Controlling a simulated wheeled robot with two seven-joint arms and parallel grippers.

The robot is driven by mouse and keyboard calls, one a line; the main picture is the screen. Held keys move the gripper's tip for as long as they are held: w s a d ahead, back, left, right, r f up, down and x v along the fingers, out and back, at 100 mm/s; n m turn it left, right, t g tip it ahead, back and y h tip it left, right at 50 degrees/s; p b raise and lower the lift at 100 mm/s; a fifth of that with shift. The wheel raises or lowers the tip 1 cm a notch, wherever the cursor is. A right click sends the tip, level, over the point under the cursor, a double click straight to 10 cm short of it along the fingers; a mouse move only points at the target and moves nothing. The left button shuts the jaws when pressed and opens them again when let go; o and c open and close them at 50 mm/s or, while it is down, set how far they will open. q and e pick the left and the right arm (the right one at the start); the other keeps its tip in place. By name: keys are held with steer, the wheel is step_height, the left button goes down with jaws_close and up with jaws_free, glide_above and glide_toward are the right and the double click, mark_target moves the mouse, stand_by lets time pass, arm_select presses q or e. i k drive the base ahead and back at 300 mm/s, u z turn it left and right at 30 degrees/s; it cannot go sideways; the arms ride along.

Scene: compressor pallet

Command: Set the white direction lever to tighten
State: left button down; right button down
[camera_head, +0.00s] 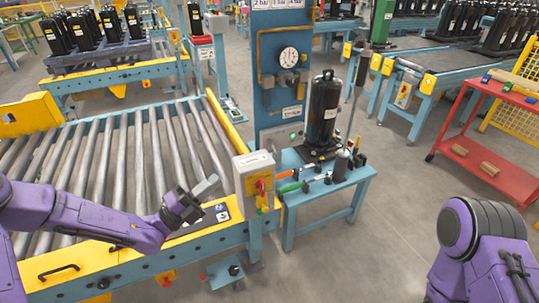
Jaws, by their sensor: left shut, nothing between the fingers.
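I cannot make out the white direction lever for certain at this size. A tool with an orange grip (292,187) and one with a green grip (289,174) lie at the left side of the small blue table (340,181). My left gripper (208,185) is shut and empty. It is over the right end of the roller conveyor, left of the control box (253,172) with a red knob, and appears apart from it. My right arm shows at the lower right, but its gripper is out of view.
A black compressor (323,113) stands upright on the small table, with a grey bottle (341,165) beside it. A blue column (281,85) with a gauge rises behind. The roller conveyor (140,150) fills the left. A red cart (487,160) stands right; the floor between is clear.

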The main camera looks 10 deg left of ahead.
mark_target(271, 143)
steer(key=i, duration=1.45)
